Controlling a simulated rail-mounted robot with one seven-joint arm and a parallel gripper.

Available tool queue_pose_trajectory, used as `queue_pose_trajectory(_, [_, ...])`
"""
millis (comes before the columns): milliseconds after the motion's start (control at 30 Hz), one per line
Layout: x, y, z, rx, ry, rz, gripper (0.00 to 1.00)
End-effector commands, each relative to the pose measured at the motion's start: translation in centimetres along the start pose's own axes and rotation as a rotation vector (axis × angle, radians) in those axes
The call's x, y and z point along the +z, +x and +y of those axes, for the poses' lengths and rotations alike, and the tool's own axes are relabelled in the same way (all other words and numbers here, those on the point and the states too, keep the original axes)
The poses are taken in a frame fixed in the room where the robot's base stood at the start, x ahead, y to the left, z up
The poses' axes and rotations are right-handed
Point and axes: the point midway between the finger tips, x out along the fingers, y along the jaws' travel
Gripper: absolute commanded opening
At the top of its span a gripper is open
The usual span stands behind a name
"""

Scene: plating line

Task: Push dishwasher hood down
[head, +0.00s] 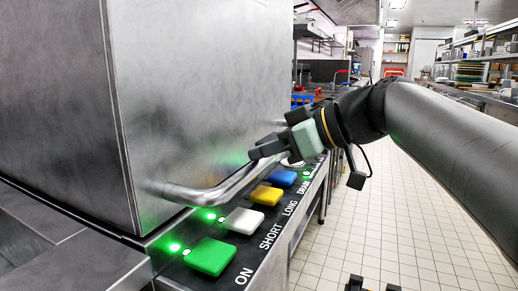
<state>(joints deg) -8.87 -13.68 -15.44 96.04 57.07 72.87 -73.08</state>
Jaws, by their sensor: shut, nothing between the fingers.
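The dishwasher hood (190,90) is a large brushed-metal box filling the left of the head view. It is low, with its lower edge at or very near the machine's base, and no clear gap shows. A bent metal bar handle (205,196) runs along its front. My gripper (262,150) comes in from the right and is shut and empty. Its fingertips are at the far part of the handle, just above or against it; I cannot tell if they touch. The handle's far end is partly hidden behind the gripper.
Below the handle, a dark control panel (262,240) carries green (210,256), white (244,220), yellow (266,195) and blue (283,177) buttons, with green lights lit. A tiled aisle (400,220) is open to the right. Shelving with plates (470,72) stands at the far right.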

Motion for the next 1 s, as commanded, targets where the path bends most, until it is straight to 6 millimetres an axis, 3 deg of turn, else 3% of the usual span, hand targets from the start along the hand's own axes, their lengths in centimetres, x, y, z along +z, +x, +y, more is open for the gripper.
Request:
queue_pose_trajectory(567, [0.6, 0.3, 0.0, -0.007, 0.003, -0.011, 0.0])
queue_pose_trajectory(767, [-1.7, -0.8, 0.0, -0.005, 0.002, -0.008, 0.0])
queue_pose_trajectory(1000, [-6.5, -3.0, -0.1, -0.002, -0.001, -0.003, 0.0])
